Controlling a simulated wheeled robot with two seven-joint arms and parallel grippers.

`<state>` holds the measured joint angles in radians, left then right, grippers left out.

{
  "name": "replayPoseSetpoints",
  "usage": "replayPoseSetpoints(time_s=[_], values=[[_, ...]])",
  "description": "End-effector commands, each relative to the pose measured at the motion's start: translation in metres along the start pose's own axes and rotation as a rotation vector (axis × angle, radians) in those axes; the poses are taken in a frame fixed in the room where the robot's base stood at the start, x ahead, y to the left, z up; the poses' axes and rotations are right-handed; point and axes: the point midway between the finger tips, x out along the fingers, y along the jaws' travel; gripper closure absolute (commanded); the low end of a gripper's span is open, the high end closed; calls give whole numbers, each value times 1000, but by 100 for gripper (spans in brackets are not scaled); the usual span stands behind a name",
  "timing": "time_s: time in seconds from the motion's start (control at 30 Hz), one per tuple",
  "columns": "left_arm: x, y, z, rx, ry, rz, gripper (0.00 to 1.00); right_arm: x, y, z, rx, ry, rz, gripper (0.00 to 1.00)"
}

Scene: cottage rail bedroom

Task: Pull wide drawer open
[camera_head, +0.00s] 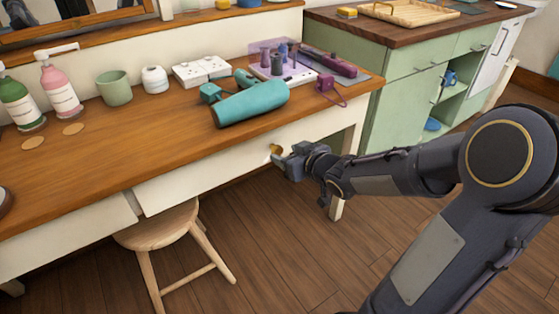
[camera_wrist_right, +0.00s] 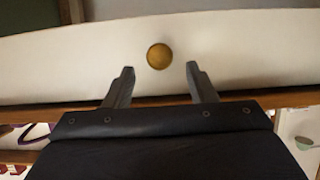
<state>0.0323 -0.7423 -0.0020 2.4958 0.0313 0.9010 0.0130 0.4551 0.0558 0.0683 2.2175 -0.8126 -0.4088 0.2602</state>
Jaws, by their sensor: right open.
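The wide drawer (camera_head: 205,176) has a cream front under the wooden tabletop and looks shut. Its round brass knob (camera_head: 275,149) is near the right end of the front. My right gripper (camera_head: 283,158) is at the knob in the head view. In the right wrist view the two fingers (camera_wrist_right: 160,84) are spread apart and empty. The brass knob (camera_wrist_right: 159,56) shows in the gap, just beyond the fingertips, with the drawer front (camera_wrist_right: 230,50) behind it. No finger touches the knob in that view. My left gripper is not in view.
A wooden stool (camera_head: 160,228) stands below the drawer, to the left. The tabletop (camera_head: 95,160) holds a teal hair dryer (camera_head: 250,102), bottles (camera_head: 60,93) and a green cup (camera_head: 114,88). A green cabinet (camera_head: 405,95) stands behind right.

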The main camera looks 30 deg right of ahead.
Motion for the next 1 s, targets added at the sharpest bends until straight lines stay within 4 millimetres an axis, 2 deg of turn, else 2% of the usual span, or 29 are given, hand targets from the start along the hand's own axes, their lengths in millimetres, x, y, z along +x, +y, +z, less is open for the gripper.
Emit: replayPoseSetpoints(time_s=[0.03, 0.1, 0.23, 0.6, 1.0], values=[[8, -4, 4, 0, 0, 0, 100, 11, 0, 5, 1, -1, -2, 49], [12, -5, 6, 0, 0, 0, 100, 21, -1, 4, 1, 0, -2, 49], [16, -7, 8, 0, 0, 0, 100, 34, 0, 2, 0, -1, -1, 49], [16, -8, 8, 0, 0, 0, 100, 38, 0, 0, 1, -1, 1, 50], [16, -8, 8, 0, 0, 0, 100, 38, 0, 0, 1, -2, 1, 100]])
